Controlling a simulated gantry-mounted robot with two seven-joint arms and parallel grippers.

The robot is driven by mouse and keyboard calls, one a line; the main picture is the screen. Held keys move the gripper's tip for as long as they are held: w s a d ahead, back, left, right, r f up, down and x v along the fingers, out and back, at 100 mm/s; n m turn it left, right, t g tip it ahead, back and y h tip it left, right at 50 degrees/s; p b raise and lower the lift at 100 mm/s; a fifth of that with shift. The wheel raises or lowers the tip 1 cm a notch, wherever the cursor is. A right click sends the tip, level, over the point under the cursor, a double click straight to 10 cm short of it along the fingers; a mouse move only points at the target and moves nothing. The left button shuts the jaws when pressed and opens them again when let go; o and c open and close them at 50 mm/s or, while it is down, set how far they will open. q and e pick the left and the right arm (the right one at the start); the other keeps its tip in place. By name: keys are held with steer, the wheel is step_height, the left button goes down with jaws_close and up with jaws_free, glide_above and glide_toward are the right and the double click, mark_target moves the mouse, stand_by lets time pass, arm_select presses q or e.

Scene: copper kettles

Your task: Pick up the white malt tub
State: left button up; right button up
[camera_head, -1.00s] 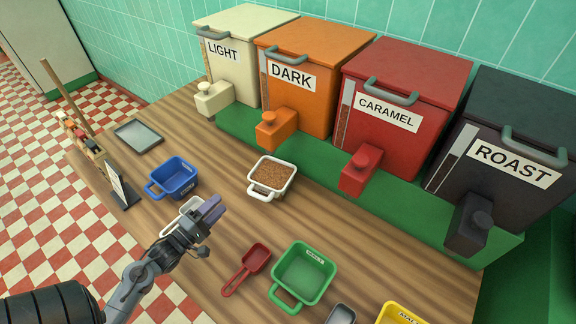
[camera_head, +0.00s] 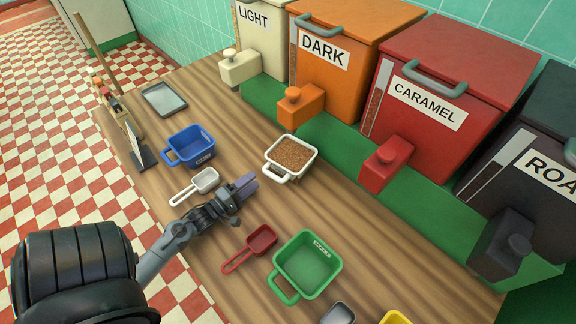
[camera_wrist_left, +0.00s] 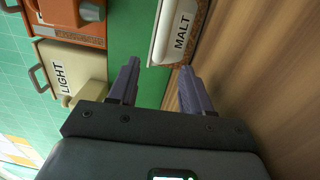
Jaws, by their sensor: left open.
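The white malt tub (camera_head: 302,169) stands on the wooden counter, full of brown grain, with its handle toward the lower left. In the left wrist view the tub (camera_wrist_left: 168,34) is at the top, its MALT label showing and part of it cut off by the frame edge. My left gripper (camera_head: 245,188) is open and empty, to the lower left of the tub and apart from it. Its two purple fingers (camera_wrist_left: 158,82) are spread in the wrist view, with the tub beyond their tips. My right gripper is not in view.
A white scoop (camera_head: 205,181) and a blue tub (camera_head: 190,148) lie left of the gripper. A red scoop (camera_head: 262,240) and a green tub (camera_head: 307,265) are below it. The orange dispenser (camera_head: 345,55) and red dispenser (camera_head: 440,90) stand behind the white tub on a green base.

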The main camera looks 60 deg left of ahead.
mark_target(265, 169)
arm_select(q)
steer(key=shift+w+a+r+b, duration=0.1)
steer(key=shift+w+a+b, duration=0.05)
steer(key=shift+w, duration=0.95)
steer(key=shift+w+a+r+b, duration=0.1)
steer(key=shift+w+a+b, duration=0.1)
steer(key=shift+w, duration=0.9)
steer(key=shift+w+a+b, duration=0.15)
steer(key=shift+w, duration=0.95)
jaws_close()
